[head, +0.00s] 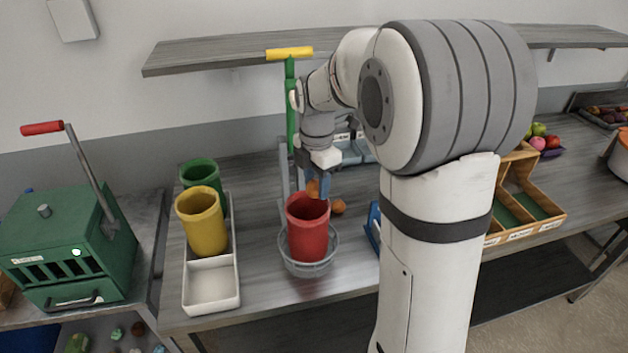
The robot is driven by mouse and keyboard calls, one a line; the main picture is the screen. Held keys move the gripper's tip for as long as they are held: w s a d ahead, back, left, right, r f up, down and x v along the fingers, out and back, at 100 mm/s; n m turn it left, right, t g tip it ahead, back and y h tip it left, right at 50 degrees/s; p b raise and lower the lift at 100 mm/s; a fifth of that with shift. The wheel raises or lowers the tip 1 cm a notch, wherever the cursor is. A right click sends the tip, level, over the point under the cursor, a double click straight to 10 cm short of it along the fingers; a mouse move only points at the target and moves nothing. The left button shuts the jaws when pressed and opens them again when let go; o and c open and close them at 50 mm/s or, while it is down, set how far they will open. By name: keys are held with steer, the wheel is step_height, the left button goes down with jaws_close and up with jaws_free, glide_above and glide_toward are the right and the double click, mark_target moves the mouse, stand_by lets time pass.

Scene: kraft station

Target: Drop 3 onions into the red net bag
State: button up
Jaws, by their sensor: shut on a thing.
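The red net bag (308,232) stands upright in a round grey basket (288,262) on the table, its mouth open upward. My gripper (318,187) points down just above the rim of the red bag. It is shut on an orange-brown onion (312,188), which shows at the fingers over the mouth of the bag. Another orange-brown onion (338,206) lies on the table to the right of the bag. The inside of the red bag is hidden from this view.
A yellow container (202,222) and a green container (200,174) stand in a white tray (211,284) at left. A green stand with a yellow top (289,54) rises behind the bag. A green machine (68,245) stands far left. A wooden divided box (518,228) is at right.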

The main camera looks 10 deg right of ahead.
mark_target(316, 180)
steer(key=o, duration=1)
steer(key=shift+o, duration=0.2)
steer(key=shift+r, duration=0.1)
step_height(316, 180, up, 8)
steer(key=shift+f+b, duration=0.15)
steer(key=shift+b, duration=0.5)
steer(key=s+f+m+t+b, duration=0.1)
steer(key=s+f+m, duration=0.3)
steer(key=s+m, duration=0.7)
steer(key=s+f+m+t+b, duration=0.1)
steer(key=s+f+m, duration=0.3)
steer(key=s+m, duration=0.6)
steer(key=shift+s+a+f+m+t+b, duration=0.25)
steer(key=shift+s+a+m+t, duration=0.2)
steer(key=shift+t, duration=0.25)
